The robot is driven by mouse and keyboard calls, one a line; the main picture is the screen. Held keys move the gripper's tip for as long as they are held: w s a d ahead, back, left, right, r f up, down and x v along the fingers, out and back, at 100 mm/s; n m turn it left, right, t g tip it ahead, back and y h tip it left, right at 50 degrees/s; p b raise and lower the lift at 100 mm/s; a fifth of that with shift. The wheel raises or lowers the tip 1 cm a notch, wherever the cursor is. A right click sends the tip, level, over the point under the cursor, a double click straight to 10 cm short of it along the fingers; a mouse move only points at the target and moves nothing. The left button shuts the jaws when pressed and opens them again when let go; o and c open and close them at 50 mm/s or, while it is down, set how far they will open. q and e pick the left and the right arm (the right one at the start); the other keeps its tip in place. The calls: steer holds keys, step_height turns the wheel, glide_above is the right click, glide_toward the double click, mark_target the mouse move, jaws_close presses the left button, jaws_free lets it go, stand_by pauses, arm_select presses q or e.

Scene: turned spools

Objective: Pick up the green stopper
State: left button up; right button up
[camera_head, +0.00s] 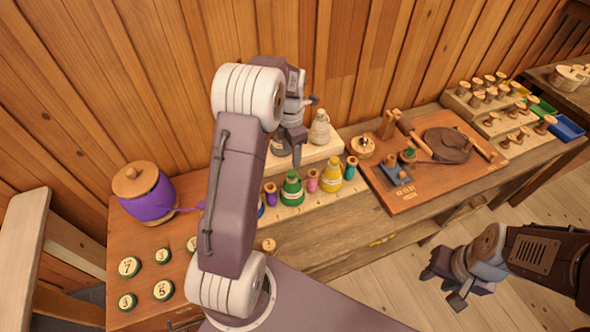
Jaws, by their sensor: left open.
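I cannot tell for sure which thing is the green stopper. A small wooden-topped piece with a green lower part (408,156) sits on the wooden work board. My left gripper (304,130) is open above the back of the rack, behind the green bottle and left of the work board. Its arm hides part of the rack and table. My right gripper (442,287) hangs at the lower right, in front of the table and away from these things; its jaws look apart and empty.
The rack (325,203) also holds a yellow bottle (331,178) and several small coloured pieces. A purple pot (147,193) stands at the left near green-rimmed numbered discs (129,267). The work board (402,203) carries a dark round plate (447,144). Stepped spool racks (499,130) stand far right.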

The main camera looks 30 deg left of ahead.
mark_target(292, 172)
arm_select(q)
steer(key=shift+f, duration=0.35)
step_height(292, 172, down, 3)
steer(key=shift+a+f+p, duration=0.1)
steer(key=shift+a+p, duration=0.05)
steer(key=shift+p, duration=0.25)
step_height(292, 172, down, 5)
steer(key=shift+w+r+p, duration=0.1)
steer(key=shift+p, duration=0.7)
steer(key=shift+f, duration=0.2)
jaws_close()
